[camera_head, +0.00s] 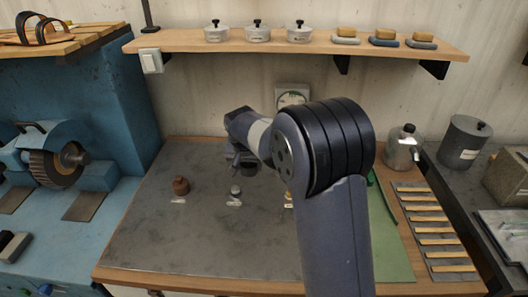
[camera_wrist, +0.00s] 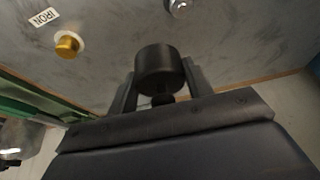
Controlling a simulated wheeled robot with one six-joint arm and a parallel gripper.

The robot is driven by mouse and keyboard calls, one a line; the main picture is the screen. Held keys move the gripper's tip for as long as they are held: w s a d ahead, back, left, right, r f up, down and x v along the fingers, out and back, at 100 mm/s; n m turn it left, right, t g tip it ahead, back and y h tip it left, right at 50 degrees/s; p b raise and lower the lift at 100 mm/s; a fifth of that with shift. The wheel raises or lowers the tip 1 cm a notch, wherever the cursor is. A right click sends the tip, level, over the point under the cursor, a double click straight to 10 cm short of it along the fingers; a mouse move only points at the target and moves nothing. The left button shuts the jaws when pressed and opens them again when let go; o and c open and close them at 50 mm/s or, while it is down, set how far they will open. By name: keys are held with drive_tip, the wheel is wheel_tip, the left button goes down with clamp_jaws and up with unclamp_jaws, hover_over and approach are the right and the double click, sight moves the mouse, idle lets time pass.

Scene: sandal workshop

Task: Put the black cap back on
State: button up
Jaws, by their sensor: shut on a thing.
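My gripper (camera_wrist: 160,88) is shut on a black cylindrical piece (camera_wrist: 159,66), which looks like the black cap. It sits between the two fingers, with a small dark knob at its near end. In the head view my gripper (camera_head: 242,160) is above the far part of the grey mat, partly hidden by my arm, and the dark piece (camera_head: 249,168) shows beneath it. On the mat stand a brown jar (camera_head: 181,186) and a small grey metal one (camera_head: 235,189), each with a label. A gold-coloured piece (camera_wrist: 67,44) by an "IRON" label shows in the wrist view.
A shelf (camera_head: 180,40) above the bench holds lidded grey pots (camera_head: 257,33) and brushes. A blue grinding machine (camera_head: 60,165) stands left. The grey mat's left side is mostly clear.

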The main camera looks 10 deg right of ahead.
drive_tip(key=p, duration=0.3)
hover_over(235, 187)
drive_tip(key=shift+s+d+r, duration=0.35)
drive_tip(key=shift+s+a+f, duration=0.1)
drive_tip(key=shift+a+f, duration=0.05)
drive_tip(key=shift+a, duration=0.15)
drive_tip(key=shift+f+b, duration=2.65)
drive_tip(key=shift+f, duration=1.1)
drive_tip(key=o, duration=1)
drive_tip(key=shift+r, duration=0.1)
drive_tip(key=b+v, duration=0.1)
drive_tip(key=v, duration=0.9)
drive_tip(key=shift+s+r, duration=0.2)
drive_tip(key=shift+r, duration=0.1)
